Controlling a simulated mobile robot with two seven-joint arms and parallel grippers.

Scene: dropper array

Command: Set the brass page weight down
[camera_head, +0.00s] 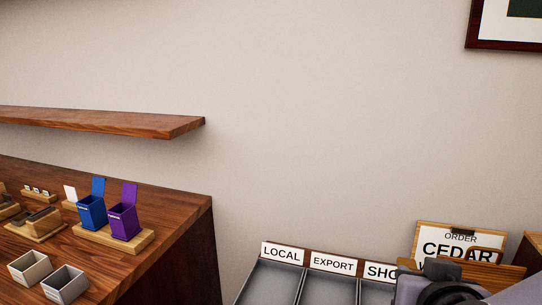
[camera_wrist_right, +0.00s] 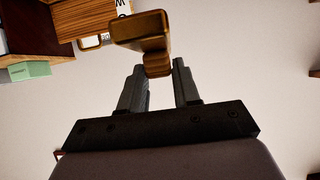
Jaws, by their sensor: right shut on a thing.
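The brass page weight (camera_wrist_right: 142,28) is a gold-brown block in the right wrist view, at the tips of my right gripper (camera_wrist_right: 160,68). The gripper's two dark fingers are shut on its lower part, and it hangs clear of any surface in that view. In the head view part of my right arm (camera_head: 442,290) shows at the bottom right, in front of the order board; I cannot clearly make out the weight there. My left gripper is not in view.
Grey trays (camera_head: 272,283) labelled LOCAL, EXPORT and a partly hidden third stand at bottom centre. An order board (camera_head: 430,235) reading CEDAR stands behind my arm. A wooden counter (camera_head: 165,225) at left holds blue (camera_head: 91,212) and purple (camera_head: 123,222) holders and grey cups. A shelf (camera_head: 150,124) juts above.

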